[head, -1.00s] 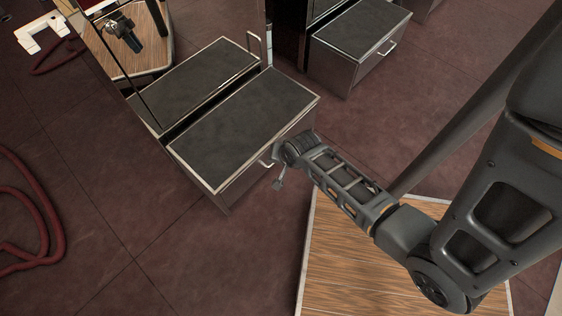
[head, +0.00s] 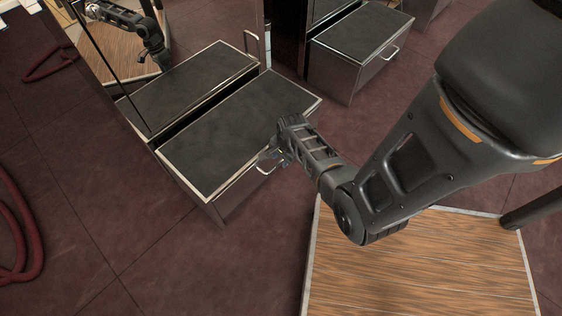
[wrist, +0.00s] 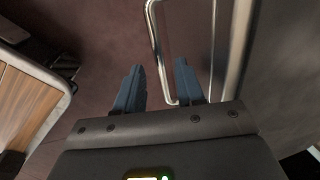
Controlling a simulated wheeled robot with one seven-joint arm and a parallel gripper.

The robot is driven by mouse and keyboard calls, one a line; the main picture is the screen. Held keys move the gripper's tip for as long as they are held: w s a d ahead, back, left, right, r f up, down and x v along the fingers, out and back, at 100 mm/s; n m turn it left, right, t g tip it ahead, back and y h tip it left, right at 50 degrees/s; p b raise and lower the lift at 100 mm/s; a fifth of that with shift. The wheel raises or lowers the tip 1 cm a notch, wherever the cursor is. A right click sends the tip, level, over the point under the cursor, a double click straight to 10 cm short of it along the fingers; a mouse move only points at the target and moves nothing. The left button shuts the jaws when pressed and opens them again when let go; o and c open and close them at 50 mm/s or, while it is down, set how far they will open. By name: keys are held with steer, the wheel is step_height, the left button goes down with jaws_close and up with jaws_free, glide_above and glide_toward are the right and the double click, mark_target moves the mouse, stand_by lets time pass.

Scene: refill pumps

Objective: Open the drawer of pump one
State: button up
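A metal drawer (head: 235,192) with a dark top (head: 243,128) stands low at the middle of the head view, in front of a mirror-like pump body. Its silver bar handle (head: 265,168) is partly hidden by my gripper (head: 280,158), which is right at it. In the wrist view the handle (wrist: 155,45) runs down between my two blue fingers (wrist: 158,90), and its lower bend lies close to the right finger. The fingers are apart. I cannot tell whether they touch the handle. Which pump is pump one cannot be read.
A similar drawer unit (head: 360,45) stands at the upper right. A wood-topped platform (head: 415,270) is at the lower right. A red hose (head: 28,235) lies on the left floor. The dark red tiled floor (head: 130,210) is clear left of the drawer.

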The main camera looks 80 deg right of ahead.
steer(key=shift+w+d+f, duration=0.1)
steer(key=shift+f, duration=0.4)
jaws_close()
stand_by(0.4)
